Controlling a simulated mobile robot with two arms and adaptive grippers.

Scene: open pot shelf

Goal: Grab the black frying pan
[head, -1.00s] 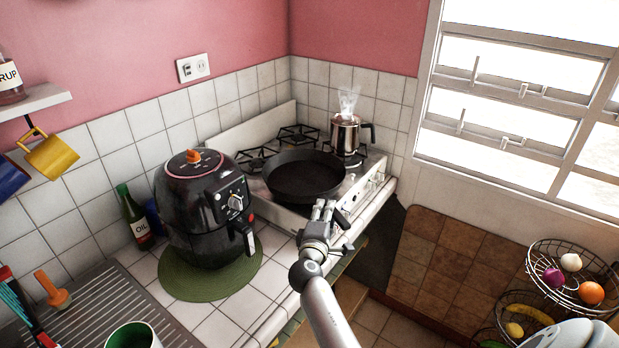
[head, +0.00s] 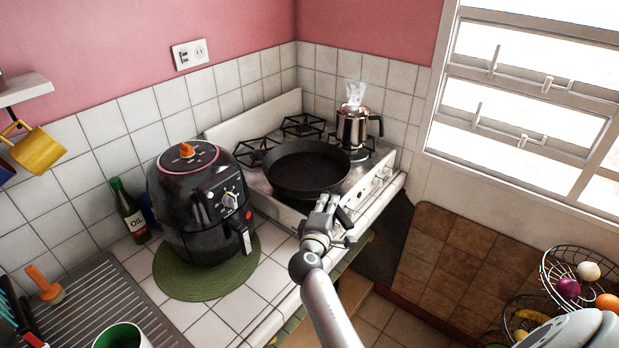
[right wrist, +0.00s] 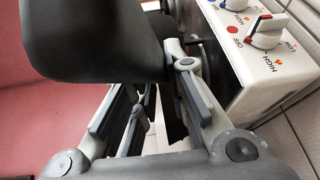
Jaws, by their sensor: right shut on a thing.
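The black frying pan (head: 305,168) sits on the stove top at the front burners. My right gripper (head: 327,203) is at the pan's near edge, by its handle side, and is shut on the pan. In the right wrist view the dark pan (right wrist: 85,35) fills the upper left, close above the fingers of my right gripper (right wrist: 150,105). The handle is mostly hidden by the fingers, so the exact grip cannot be made out. My left gripper is not in view.
The white stove (head: 262,197) has knobs along its right front. A steaming metal pot (head: 353,130) stands behind the pan. A black air fryer (head: 195,205) stands on a green mat (head: 170,283) to the left. An oil bottle (head: 128,210) is beside it. Wire fruit baskets (head: 548,272) are at right.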

